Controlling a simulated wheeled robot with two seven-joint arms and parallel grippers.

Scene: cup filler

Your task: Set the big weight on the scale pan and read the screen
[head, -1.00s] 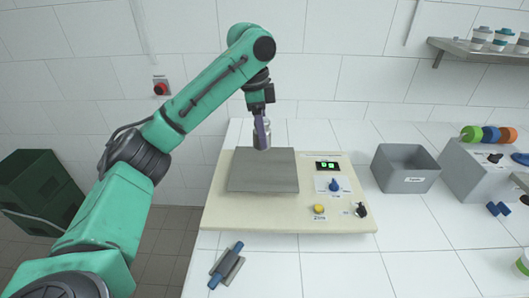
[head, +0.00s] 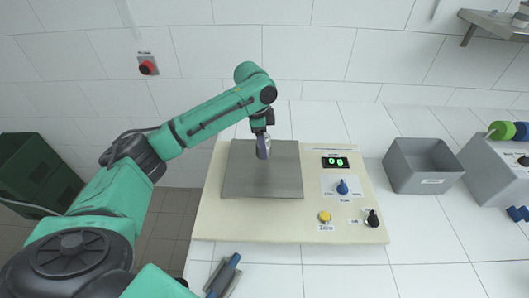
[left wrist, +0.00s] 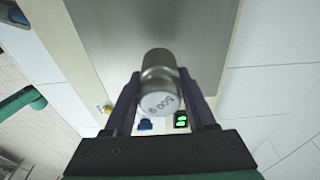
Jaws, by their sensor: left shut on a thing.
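My left gripper (head: 264,154) is shut on the big weight, a silver cylinder marked 500 g that shows clearly between the fingers in the left wrist view (left wrist: 159,84). The gripper is over the upper middle of the grey square scale pan (head: 240,185). I cannot tell whether the weight touches the pan. In the head view the fingers hide most of the weight. The green-lit screen (head: 335,162) right of the pan appears to read zeros; it also shows in the left wrist view (left wrist: 180,119), too small to read. My right gripper is not in view.
The cream scale base carries a blue knob (head: 342,187), a yellow button (head: 324,216) and a black switch (head: 372,218). A grey bin (head: 421,168) stands to the right. A blue-ended tool (head: 224,275) lies in front. White tabletop between the base and bin is clear.

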